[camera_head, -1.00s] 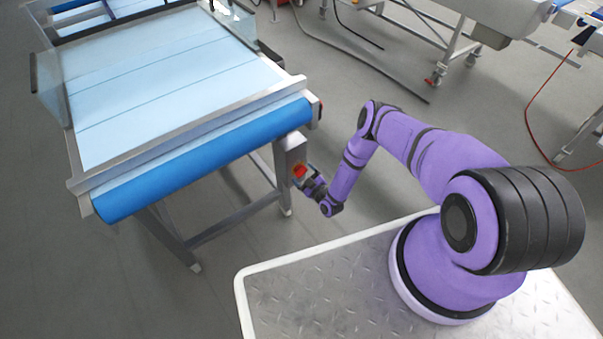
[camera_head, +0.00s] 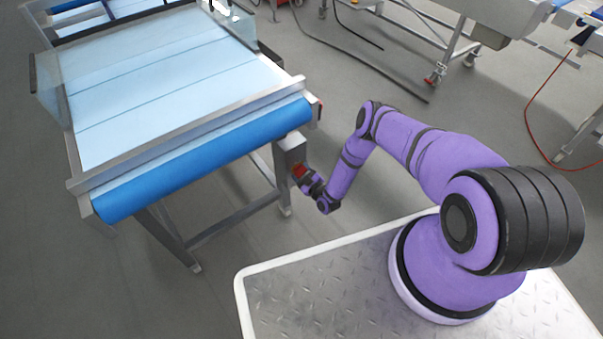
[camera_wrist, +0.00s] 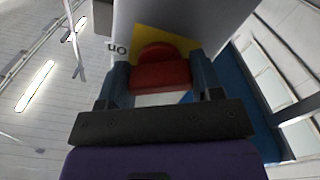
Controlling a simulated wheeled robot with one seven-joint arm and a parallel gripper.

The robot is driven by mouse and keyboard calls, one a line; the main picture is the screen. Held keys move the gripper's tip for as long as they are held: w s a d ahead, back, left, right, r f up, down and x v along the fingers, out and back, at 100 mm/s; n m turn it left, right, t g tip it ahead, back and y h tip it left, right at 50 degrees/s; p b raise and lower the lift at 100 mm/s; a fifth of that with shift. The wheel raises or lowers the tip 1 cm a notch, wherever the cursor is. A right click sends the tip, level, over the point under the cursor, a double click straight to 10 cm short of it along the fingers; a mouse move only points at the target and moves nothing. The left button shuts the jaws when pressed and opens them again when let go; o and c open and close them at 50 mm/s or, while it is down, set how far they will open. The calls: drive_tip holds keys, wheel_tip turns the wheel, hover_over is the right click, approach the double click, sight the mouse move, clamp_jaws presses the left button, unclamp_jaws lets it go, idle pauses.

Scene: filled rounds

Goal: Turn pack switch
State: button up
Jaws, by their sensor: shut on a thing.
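The pack switch is a red knob (camera_wrist: 160,72) on a yellow plate (camera_wrist: 186,44), fixed to a grey box (camera_wrist: 190,14). In the wrist view the knob sits between the two fingers of my gripper (camera_wrist: 162,84), which is shut on it. In the head view the knob (camera_head: 299,170) shows as a small dark red patch on the box (camera_head: 291,152) under the conveyor's near right corner. My gripper (camera_head: 308,180) meets it from the right and partly hides it.
A conveyor with a light blue belt (camera_head: 160,75) and a blue front roller (camera_head: 205,160) stands at the left. Its metal legs (camera_head: 283,195) rise close to my gripper. Other machines and a red cable (camera_head: 529,118) lie farther back. The floor between is open.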

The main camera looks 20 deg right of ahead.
drive_tip(key=shift+m, duration=0.3)
drive_tip(key=shift+s+m, duration=0.1)
drive_tip(key=shift+m, duration=2.5)
drive_tip(key=o, duration=0.9)
drive_tip(key=v, duration=1)
drive_tip(key=shift+s+d, duration=0.15)
drive_tip(key=shift+s, duration=0.25)
